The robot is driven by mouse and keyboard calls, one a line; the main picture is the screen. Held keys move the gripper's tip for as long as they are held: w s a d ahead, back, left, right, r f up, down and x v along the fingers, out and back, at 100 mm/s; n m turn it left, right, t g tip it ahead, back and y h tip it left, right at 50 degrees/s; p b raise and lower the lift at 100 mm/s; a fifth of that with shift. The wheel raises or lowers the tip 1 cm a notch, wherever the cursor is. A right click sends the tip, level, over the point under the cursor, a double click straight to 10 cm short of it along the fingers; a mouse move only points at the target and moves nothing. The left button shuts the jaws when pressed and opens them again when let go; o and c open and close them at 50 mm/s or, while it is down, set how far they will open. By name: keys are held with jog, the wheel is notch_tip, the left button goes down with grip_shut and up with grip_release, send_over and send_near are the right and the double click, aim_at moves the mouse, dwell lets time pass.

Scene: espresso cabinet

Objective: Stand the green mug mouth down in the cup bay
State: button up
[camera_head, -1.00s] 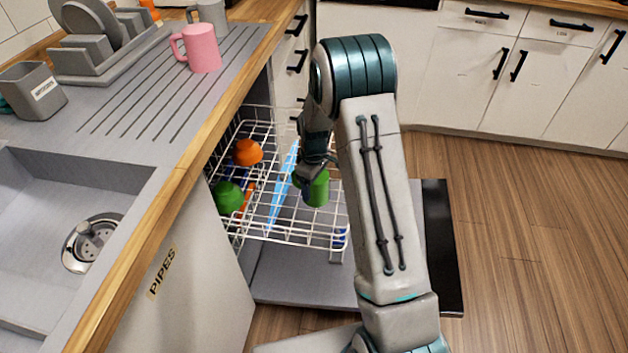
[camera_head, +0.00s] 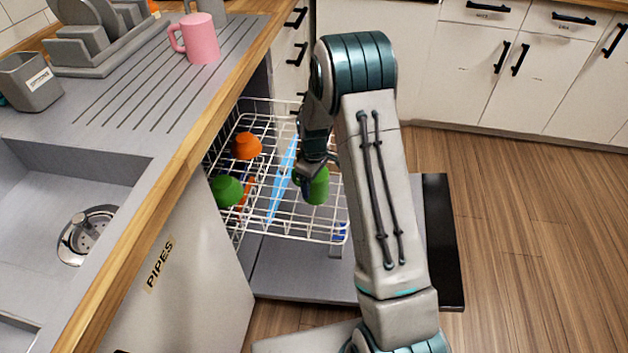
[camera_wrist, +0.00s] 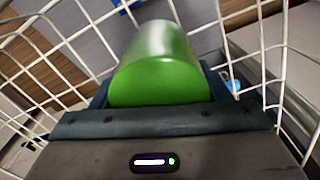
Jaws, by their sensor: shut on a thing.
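The green mug (camera_head: 317,187) is held by my gripper (camera_head: 306,178) at the right part of the pulled-out white wire rack (camera_head: 290,232). In the wrist view the green mug (camera_wrist: 160,70) lies between the jaws of my gripper (camera_wrist: 158,105), with wire grid around it. My gripper is shut on the mug. The arm hides part of the rack, and I cannot tell whether the mug touches the wires or which way its mouth faces. Another green rounded item (camera_head: 227,190) and an orange one (camera_head: 246,146) sit in the left part of the rack.
A light-blue flat item (camera_head: 283,180) stands in the rack, left of my gripper. The open dishwasher door (camera_head: 300,282) lies below. The counter with sink (camera_head: 50,230) is at left, with a pink mug (camera_head: 200,38) and grey cup (camera_head: 32,82). Floor at right is clear.

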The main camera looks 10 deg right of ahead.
jog(key=o, duration=1.2)
jog(key=shift+o, duration=0.2)
notch_tip(320, 180, up, 14)
jog(key=shift+f+p, duration=0.15)
jog(key=shift+p, duration=1.1)
jog(key=s+r+m+t+p, duration=0.2)
jog(key=s+r+m+p, duration=0.7)
jog(key=s+r+p, duration=0.7)
jog(key=s+r, duration=1.2)
jog(key=r, duration=0.1)
jog(key=shift+d+r+m+t, duration=0.15)
jog(key=shift+d+m+t, duration=0.05)
jog(key=shift+m+t, duration=0.2)
